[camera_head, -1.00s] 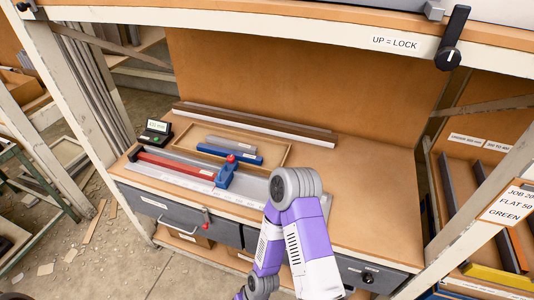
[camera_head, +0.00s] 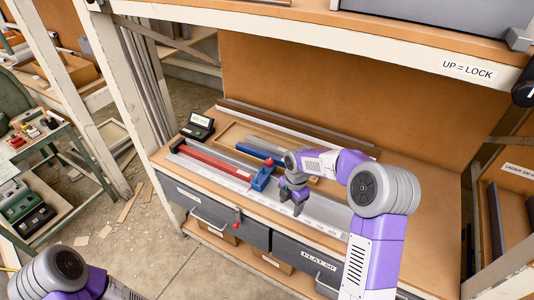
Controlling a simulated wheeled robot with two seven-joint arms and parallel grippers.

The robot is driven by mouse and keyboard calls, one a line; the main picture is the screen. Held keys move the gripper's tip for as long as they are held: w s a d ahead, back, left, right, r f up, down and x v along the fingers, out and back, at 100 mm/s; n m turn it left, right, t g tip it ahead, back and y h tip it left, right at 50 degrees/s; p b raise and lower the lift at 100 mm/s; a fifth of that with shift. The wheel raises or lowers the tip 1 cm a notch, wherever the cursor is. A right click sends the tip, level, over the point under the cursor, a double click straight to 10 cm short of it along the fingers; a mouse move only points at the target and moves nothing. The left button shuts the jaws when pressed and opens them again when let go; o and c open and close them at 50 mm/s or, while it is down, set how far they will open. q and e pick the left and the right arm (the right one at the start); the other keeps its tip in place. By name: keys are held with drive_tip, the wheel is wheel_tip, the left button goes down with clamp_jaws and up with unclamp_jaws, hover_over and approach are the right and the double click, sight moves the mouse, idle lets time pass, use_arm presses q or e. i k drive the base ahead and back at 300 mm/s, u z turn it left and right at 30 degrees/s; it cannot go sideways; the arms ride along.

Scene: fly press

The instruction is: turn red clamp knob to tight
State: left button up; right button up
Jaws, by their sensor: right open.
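The red clamp knob (camera_head: 269,162) sits on top of the blue stop block (camera_head: 261,178), which stands on the pale measuring rail (camera_head: 232,181) on the bench. The way the knob is turned is too small to read. My right gripper (camera_head: 298,209) hangs over the rail just right of the blue block, fingers pointing down, open and empty. It looks apart from the knob. My left arm shows only at the lower left corner; its gripper is out of the picture.
A red bar (camera_head: 209,165) lies along the rail left of the block. A small display (camera_head: 198,126) stands at the back left. A shallow wooden tray (camera_head: 234,134) with bars lies behind. A red-tipped lever (camera_head: 237,213) hangs at the drawer fronts. The shelf (camera_head: 430,62) overhangs the bench.

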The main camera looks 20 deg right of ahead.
sight(269, 162)
drive_tip(key=i, duration=0.85)
